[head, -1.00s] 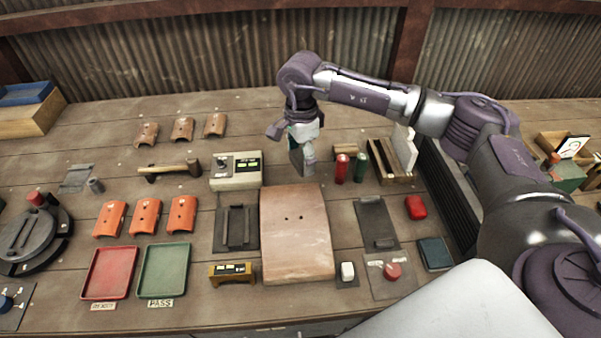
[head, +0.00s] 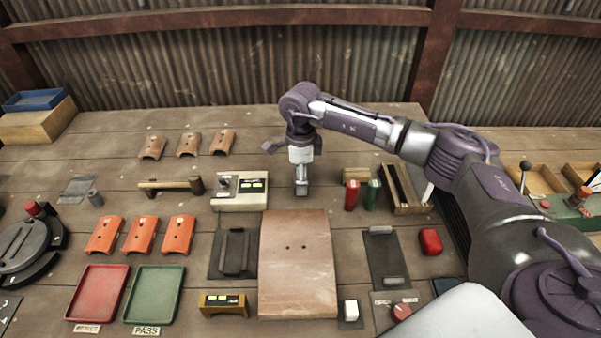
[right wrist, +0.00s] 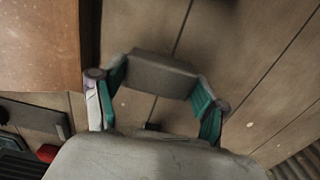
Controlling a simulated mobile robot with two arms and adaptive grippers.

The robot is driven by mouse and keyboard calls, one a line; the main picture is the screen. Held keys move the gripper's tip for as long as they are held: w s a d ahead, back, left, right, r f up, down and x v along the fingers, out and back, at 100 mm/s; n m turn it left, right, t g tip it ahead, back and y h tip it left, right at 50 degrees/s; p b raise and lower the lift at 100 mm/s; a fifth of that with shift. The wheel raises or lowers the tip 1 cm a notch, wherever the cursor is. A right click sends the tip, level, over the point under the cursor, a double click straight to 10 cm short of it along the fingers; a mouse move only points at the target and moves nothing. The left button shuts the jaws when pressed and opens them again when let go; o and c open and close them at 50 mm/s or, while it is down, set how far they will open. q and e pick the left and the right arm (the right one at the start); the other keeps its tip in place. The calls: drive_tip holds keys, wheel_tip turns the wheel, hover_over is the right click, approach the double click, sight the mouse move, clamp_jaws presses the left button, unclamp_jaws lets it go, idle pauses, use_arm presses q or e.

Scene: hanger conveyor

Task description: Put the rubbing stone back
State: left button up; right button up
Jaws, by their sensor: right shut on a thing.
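The rubbing stone is a grey block (right wrist: 162,75) held between the green-padded fingers in the right wrist view. My right gripper (head: 301,180) is shut on it, behind the far edge of the large curved tile (head: 298,262). In the head view the stone shows only as a small grey end (head: 301,189) under the gripper. Whether it touches the bench is hard to tell. My left gripper is out of view.
A red can (head: 351,195) and a green can (head: 372,193) stand right of my gripper, by a wooden rack (head: 405,188). Orange tiles, red and green trays lie further left.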

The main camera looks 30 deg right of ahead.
drive_tip(key=shift+f+b, duration=0.35)
drive_tip(key=shift+f, duration=0.35)
drive_tip(key=o, duration=1.2)
drive_tip(key=shift+c, duration=0.2)
wheel_tip(320, 180, up, 12)
